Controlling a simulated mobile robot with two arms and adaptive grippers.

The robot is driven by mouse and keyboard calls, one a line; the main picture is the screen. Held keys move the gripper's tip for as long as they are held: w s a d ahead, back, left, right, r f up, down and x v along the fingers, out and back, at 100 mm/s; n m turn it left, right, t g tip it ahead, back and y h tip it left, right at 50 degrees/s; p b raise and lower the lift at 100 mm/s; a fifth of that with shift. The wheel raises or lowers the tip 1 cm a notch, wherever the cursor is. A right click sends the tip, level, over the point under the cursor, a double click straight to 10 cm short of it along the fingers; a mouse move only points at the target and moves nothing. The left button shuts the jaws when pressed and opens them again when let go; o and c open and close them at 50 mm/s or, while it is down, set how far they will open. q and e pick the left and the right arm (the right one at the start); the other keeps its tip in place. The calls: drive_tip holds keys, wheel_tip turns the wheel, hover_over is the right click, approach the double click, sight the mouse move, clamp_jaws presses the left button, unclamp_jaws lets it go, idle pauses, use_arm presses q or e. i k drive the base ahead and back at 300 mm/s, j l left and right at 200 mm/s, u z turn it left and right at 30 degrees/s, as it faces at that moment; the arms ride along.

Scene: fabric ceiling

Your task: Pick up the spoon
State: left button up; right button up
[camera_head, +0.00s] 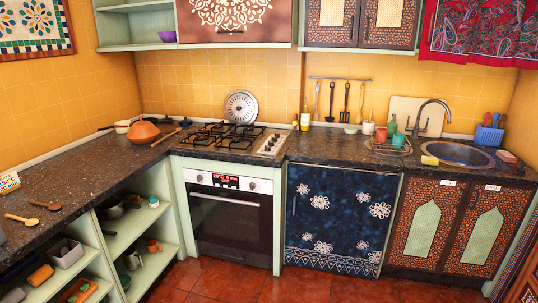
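A dark brown wooden spoon (45,205) lies on the dark speckled counter (75,180) at the left. A lighter wooden spoon (21,219) lies just in front of it, near the left edge of the view. The two lie close together, apart from each other. A long thin wooden utensil (166,137) lies farther back, beside the hob; I cannot tell whether it is a spoon. Neither of my grippers shows in the head view.
A small sign (9,182) stands behind the spoons. A terracotta pot (142,131) and a gas hob (222,136) are at the back. Open shelves (125,235) with crockery are below the left counter. Red tiled floor (245,287) is clear in front of the oven.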

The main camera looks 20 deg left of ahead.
sight(33, 221)
drive_tip(key=i+u, duration=0.4)
drive_tip(key=i+l+u, duration=0.2)
drive_tip(key=i+u, duration=0.25)
drive_tip(key=i+l+u, duration=0.4)
drive_tip(key=i+u, duration=0.25)
drive_tip(key=u, duration=0.25)
drive_tip(key=i+l+u, duration=0.2)
drive_tip(key=u, duration=0.3)
drive_tip(key=i+l+u, duration=0.25)
drive_tip(key=u, duration=0.25)
drive_tip(key=i+l+u, duration=0.15)
drive_tip(key=l+u, duration=0.15)
drive_tip(key=u, duration=0.15)
drive_tip(key=i+l+u, duration=0.1)
drive_tip(key=l+u, duration=0.25)
drive_tip(key=u, duration=0.15)
